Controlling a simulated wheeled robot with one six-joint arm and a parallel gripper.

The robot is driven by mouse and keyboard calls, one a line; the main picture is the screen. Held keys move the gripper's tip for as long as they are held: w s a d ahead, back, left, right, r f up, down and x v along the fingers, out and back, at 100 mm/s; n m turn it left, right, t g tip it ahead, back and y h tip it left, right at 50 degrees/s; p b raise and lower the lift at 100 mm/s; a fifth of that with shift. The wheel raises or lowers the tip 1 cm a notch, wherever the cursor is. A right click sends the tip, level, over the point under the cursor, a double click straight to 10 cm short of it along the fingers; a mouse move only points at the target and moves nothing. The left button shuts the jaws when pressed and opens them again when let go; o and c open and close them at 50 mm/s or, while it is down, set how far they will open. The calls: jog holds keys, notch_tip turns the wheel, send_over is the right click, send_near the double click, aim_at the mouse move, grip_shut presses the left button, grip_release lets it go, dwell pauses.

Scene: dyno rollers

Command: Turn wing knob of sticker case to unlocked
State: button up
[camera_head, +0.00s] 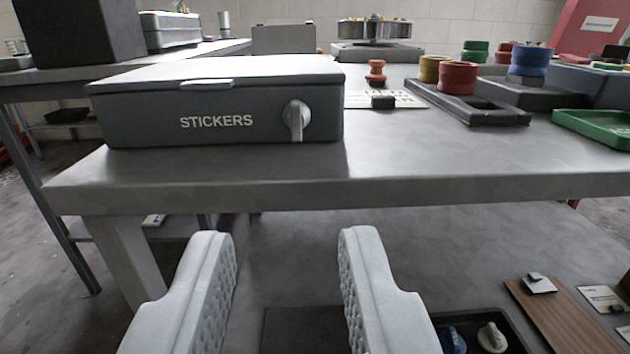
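The sticker case (217,101) is a closed dark grey box with a lighter lid, lettered STICKERS on its front. It sits on the grey table at the left, near the front edge. Its wing knob (297,120) is light grey, on the right of the front face, and its wing stands about upright. My gripper (290,240) is open and empty, its two pale ridged fingers spread apart. It is in front of the table and lower than the case in the picture, apart from the knob.
The grey table (420,175) has a clear strip along its front edge. A dark tray (465,105) with yellow and red cups stands right of the case, beside a green tray (595,127). Below, a lower surface holds a brown board (560,315) and a dark tray with small parts.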

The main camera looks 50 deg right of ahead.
send_near(296, 122)
jog(key=x, duration=0.9)
jog(key=shift+w+d, duration=0.15)
grip_shut()
